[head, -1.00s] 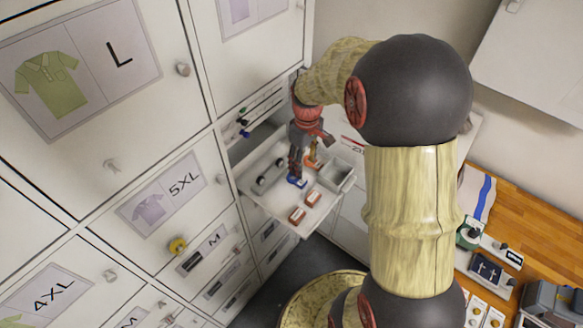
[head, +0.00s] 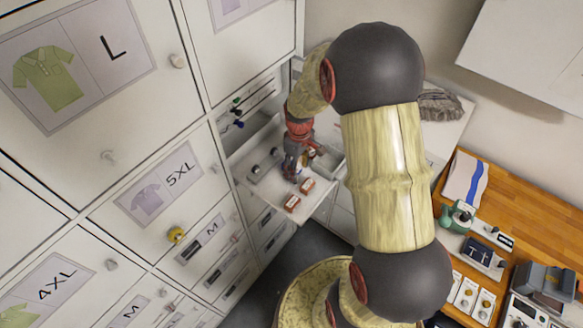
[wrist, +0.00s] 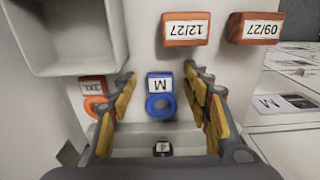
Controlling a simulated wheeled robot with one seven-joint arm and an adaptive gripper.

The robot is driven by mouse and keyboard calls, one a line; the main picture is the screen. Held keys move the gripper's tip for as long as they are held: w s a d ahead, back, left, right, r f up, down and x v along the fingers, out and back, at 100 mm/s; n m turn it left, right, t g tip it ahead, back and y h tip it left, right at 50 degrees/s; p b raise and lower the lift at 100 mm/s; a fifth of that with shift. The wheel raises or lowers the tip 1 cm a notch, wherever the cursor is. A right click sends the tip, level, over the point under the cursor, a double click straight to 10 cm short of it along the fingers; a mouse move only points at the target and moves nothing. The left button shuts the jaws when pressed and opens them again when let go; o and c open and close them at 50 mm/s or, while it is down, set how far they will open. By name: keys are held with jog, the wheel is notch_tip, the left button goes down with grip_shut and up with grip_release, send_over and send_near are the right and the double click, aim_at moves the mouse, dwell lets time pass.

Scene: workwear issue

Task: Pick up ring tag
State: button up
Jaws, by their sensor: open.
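A blue ring tag (wrist: 160,95) with a white label reading M lies on the light pull-out tray (wrist: 140,55), between my gripper's fingers in the wrist view. An orange ring tag (wrist: 93,96) lies to its left, just outside the left finger. My gripper (wrist: 158,84) is open, with one yellow-padded finger on each side of the blue tag. I cannot tell whether the fingers touch the tray. In the head view my gripper (head: 291,172) points down over the tray and hides the blue tag.
Two orange-red blocks, labelled 12/27 (wrist: 185,29) and 09/27 (wrist: 255,28), lie beyond the blue tag. A grey-white bin (wrist: 77,40) stands at the upper left of the wrist view. A small dark item marked 4 (wrist: 162,147) lies near the gripper's base. Cabinet fronts (head: 165,190) stand left.

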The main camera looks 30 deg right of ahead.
jog(key=shift+c, duration=0.2)
jog(key=c, duration=0.7)
jog(key=shift+c, duration=0.9)
